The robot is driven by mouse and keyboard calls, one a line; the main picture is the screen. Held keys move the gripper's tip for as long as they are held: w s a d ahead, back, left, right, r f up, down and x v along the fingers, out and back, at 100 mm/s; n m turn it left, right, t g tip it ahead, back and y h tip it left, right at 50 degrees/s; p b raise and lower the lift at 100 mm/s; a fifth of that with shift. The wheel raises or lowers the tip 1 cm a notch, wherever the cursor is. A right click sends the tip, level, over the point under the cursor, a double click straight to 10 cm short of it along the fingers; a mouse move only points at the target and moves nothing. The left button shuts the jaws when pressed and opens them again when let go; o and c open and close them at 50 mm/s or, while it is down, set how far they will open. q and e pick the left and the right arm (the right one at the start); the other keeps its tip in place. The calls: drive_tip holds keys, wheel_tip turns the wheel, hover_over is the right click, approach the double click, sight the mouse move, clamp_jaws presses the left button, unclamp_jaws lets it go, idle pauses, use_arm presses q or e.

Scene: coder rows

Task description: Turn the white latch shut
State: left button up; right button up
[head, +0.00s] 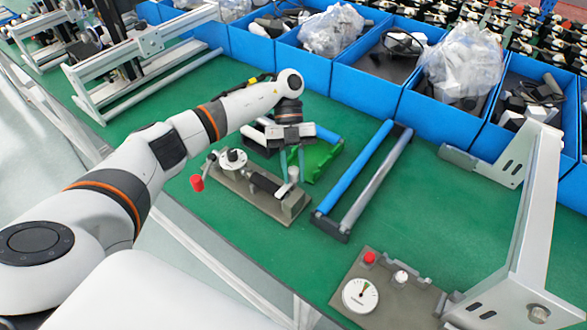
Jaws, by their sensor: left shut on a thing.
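A grey-brown fixture plate (235,190) lies on the green bench, with a white round disc (233,157) on its left part and a red handle (197,182) sticking out at its left end. The white latch (294,174) shows as a small upright white piece at the plate's right end, beside a dark bar. My right gripper is not in view.
A green part (318,160) lies just behind the plate. A frame with a blue bar (355,170) is to its right. A gauge panel (360,295) and a grey metal bracket (520,220) stand at the right. Blue bins (365,85) line the back. Bench left of the plate is clear.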

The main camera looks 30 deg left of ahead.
use_arm(q)
drive_tip(key=o, duration=1)
drive_tip(key=shift+w+a+r, duration=0.25)
drive_tip(key=shift+w+r, duration=0.1)
drive_tip(key=shift+p+v, duration=0.3)
drive_tip(key=shift+v, duration=5.15)
